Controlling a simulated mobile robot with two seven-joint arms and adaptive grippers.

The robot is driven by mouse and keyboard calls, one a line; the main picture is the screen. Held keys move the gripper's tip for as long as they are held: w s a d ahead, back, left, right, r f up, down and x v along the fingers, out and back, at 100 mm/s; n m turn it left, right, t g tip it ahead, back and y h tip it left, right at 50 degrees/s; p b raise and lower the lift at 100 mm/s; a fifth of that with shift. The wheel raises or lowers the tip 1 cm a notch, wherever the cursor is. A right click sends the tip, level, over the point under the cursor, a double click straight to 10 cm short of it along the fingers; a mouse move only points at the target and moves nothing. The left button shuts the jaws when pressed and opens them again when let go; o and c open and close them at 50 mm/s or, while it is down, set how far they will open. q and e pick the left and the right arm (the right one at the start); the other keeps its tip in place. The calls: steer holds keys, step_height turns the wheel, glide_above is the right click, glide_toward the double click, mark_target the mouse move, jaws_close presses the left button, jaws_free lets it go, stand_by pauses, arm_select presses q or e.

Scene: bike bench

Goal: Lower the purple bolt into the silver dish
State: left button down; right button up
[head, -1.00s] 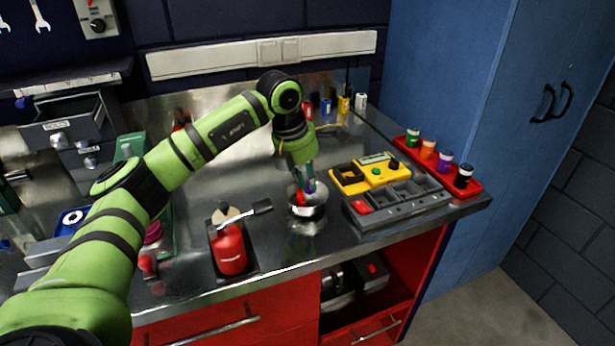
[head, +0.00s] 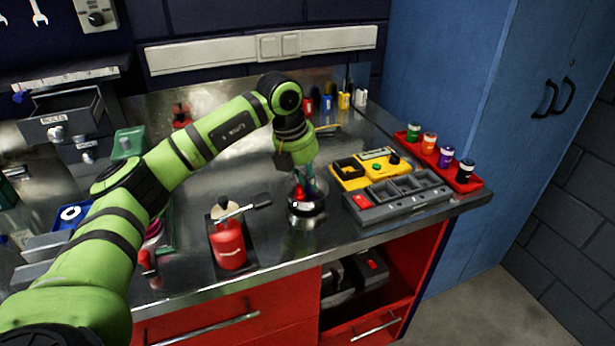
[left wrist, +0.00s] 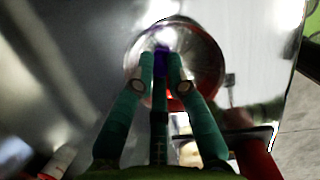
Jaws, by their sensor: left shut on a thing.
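The silver dish (head: 307,211) stands on the steel bench top near its front edge. My left gripper (head: 309,190) points down over the dish, its teal fingertips at about the rim's height in the head view. In the left wrist view, the fingers (left wrist: 161,82) are shut on the purple bolt (left wrist: 160,62), which lies between their tips against the dish's round inside (left wrist: 208,58). I cannot tell whether the bolt touches the dish's floor. In the head view the fingers and the dish mostly hide the bolt. My right gripper is not in view.
A red thing (head: 299,193) shows at the dish's left side. A red bottle (head: 230,246) stands to the left. A grey divided tray (head: 400,203) and a yellow box (head: 371,172) are close on the right. A red rack of small bottles (head: 466,182) lies beyond.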

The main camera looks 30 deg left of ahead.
arm_select(q)
steer(key=shift+f, duration=0.15)
steer(key=c, duration=1.2)
jaws_free()
steer(key=shift+o, duration=0.2)
steer(key=shift+s, duration=0.1)
steer(key=v, duration=1.2)
steer(key=shift+r, duration=0.25)
